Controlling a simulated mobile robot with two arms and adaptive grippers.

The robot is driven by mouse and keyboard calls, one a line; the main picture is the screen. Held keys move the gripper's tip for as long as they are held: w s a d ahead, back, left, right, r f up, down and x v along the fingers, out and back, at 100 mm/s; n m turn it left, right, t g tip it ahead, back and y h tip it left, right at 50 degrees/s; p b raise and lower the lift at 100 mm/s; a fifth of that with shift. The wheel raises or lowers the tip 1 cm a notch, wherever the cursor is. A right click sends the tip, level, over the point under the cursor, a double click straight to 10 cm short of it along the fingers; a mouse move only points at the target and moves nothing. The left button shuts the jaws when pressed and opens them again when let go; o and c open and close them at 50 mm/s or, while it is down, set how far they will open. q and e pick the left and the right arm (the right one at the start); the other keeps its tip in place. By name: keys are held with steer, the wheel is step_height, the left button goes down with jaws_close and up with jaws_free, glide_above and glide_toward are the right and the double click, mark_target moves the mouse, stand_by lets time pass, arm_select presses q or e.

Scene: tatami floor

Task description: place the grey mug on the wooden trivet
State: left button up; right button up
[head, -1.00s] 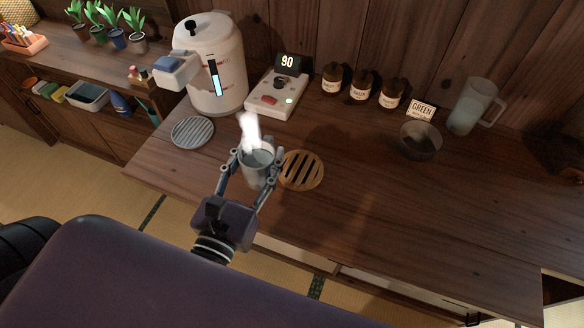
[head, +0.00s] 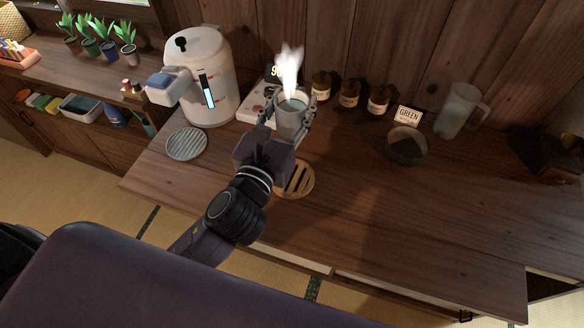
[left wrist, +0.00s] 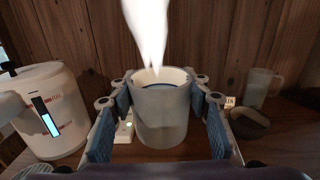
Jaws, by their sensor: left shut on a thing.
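The grey mug (head: 290,118) is held upright in the air by my left gripper (head: 287,130), with white steam rising from it. In the left wrist view the mug (left wrist: 160,112) sits between the two blue-padded fingers, shut on its sides, and dark liquid shows inside its rim. The round wooden trivet (head: 305,181) lies on the counter, nearer the front than the mug; my left gripper and wrist hide part of its left side. My right gripper is not seen.
A white water dispenser (head: 212,85) and a round grey slatted mat (head: 186,144) are to the left. Behind the mug are a control box (head: 254,108) and brown jars (head: 350,93). A dark bowl (head: 407,146) and a pitcher (head: 459,110) stand right. The front-right counter (head: 430,220) is clear.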

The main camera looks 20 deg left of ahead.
arm_select(q)
steer(key=shift+f+b, duration=4.15)
steer(key=shift+f, duration=5.35)
steer(key=shift+f, duration=0.1)
steer(key=o, duration=1.5)
